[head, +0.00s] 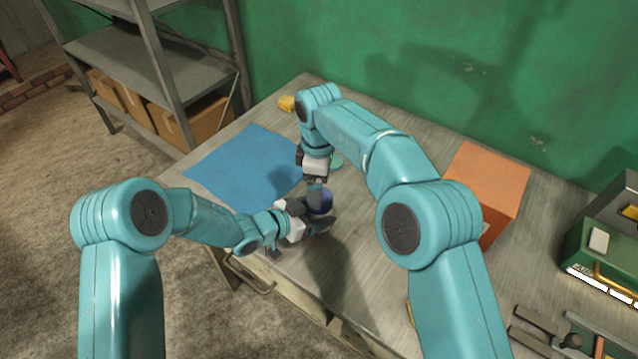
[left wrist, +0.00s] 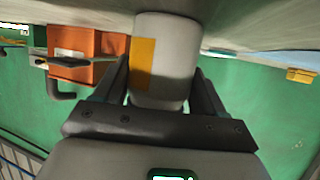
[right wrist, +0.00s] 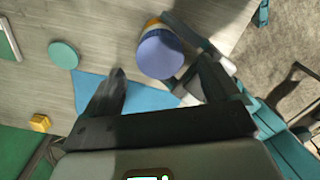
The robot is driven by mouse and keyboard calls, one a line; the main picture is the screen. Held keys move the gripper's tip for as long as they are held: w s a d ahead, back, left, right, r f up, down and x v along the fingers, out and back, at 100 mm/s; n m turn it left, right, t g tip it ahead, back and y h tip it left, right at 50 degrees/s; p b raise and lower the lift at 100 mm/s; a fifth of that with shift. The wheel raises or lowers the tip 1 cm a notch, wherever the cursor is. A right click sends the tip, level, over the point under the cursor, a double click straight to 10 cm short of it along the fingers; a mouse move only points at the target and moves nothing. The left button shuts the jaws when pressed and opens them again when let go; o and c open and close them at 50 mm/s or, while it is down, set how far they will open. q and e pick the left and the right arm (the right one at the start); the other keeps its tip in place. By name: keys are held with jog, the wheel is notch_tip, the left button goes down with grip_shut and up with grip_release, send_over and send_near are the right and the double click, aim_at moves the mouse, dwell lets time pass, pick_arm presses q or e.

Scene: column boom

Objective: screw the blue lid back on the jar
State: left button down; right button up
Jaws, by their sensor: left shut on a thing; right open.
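The jar (left wrist: 172,65), pale grey with an orange-yellow label, stands between the fingers of my left gripper (left wrist: 160,88), which is shut on it. The blue lid (right wrist: 160,55) is at the jar's top and shows as a round disc in the right wrist view; I cannot tell how tightly it sits. The lid also shows in the head view (head: 322,203), where the gripper hides most of the jar. My right gripper (right wrist: 165,85) is open and empty, pointing down just above the lid. The lid lies a little beyond its fingertips.
A blue mat (head: 240,165) lies on the workbench (head: 300,98), left of the jar. A teal disc (right wrist: 63,55) and a yellow block (head: 287,103) are farther back. An orange box (head: 490,180) and a green toolbox (head: 605,255) stand at the right. Tools lie at the front right.

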aim_at(313, 216)
jog(key=n, duration=0.4)
jog(key=shift+s+d+r+n, duration=0.15)
jog(key=shift+n, duration=0.25)
jog(key=n, duration=0.2)
jog(key=r+n, duration=0.1)
jog(key=n, duration=0.1)
jog(key=shift+d, duration=0.1)
jog(key=n, duration=0.1)
jog(key=r+n, duration=0.1)
jog(key=n, duration=0.1)
jog(key=shift+r+n, duration=0.3)
jog(key=shift+n, duration=0.3)
jog(key=shift+a+r, duration=0.25)
jog(key=shift+r, duration=0.05)
jog(key=shift+f, duration=4.05)
